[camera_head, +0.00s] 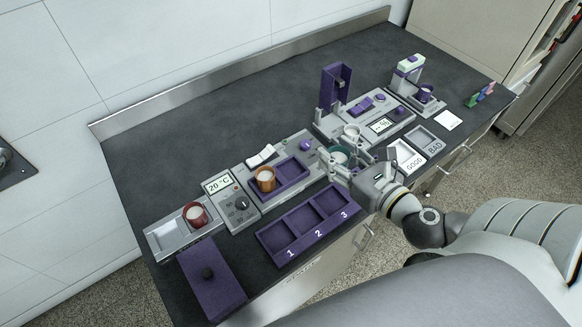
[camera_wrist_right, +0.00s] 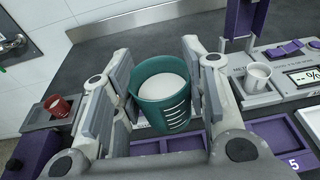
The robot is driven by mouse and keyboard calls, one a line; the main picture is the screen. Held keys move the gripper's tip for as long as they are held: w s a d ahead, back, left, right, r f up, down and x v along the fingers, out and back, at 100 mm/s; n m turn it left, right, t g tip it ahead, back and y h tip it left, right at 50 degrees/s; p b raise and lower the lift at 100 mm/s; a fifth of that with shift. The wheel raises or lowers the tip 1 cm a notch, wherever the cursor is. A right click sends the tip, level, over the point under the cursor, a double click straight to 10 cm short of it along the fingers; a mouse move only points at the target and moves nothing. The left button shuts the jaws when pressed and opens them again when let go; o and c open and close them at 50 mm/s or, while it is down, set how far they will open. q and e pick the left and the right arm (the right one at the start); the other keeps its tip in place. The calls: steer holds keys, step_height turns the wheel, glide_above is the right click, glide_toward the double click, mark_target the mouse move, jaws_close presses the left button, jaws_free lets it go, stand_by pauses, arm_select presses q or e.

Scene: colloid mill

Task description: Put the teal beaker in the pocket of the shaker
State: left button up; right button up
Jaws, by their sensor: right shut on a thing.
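The teal beaker (camera_head: 339,154) has white contents and is held between the fingers of my right gripper (camera_head: 343,162), above the bench. The grey unit with a two-part purple pocket tray (camera_head: 291,174) appears to be the shaker. An orange beaker (camera_head: 265,178) stands in its left pocket, and its right pocket looks empty. The gripper is right of this pocket. My left gripper is out of view.
A numbered purple tray (camera_head: 284,233) lies in front of the shaker. A red beaker (camera_head: 195,214) stands on the left unit. A white cup (camera_head: 352,132) is on the unit behind the gripper. GOOD and BAD trays (camera_head: 427,139) lie right. The back of the bench is clear.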

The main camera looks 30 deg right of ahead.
steer(key=shift+s+a+y, duration=0.1)
steer(key=shift+s+y, duration=0.15)
steer(key=shift+y, duration=0.05)
steer(key=shift+w+a+f, duration=0.15)
steer(key=shift+w, duration=0.35)
steer(key=w+a+f, duration=0.1)
steer(key=w+f, duration=0.1)
steer(key=w, duration=0.2)
steer(key=w+a+f, duration=0.1)
steer(key=w+f, duration=0.2)
steer(key=w+a+f+p, duration=0.1)
steer(key=w+f, duration=0.2)
steer(key=w, duration=0.1)
steer(key=shift+w+a+f, duration=0.25)
steer(key=shift+w, duration=0.05)
steer(key=shift+w+a+f, duration=0.15)
steer(key=shift+w+f, duration=0.2)
steer(key=shift+f, duration=0.15)
steer(key=shift+f+b, duration=0.45)
steer(key=shift+f, duration=1.15)
steer(key=shift+f, duration=0.1)
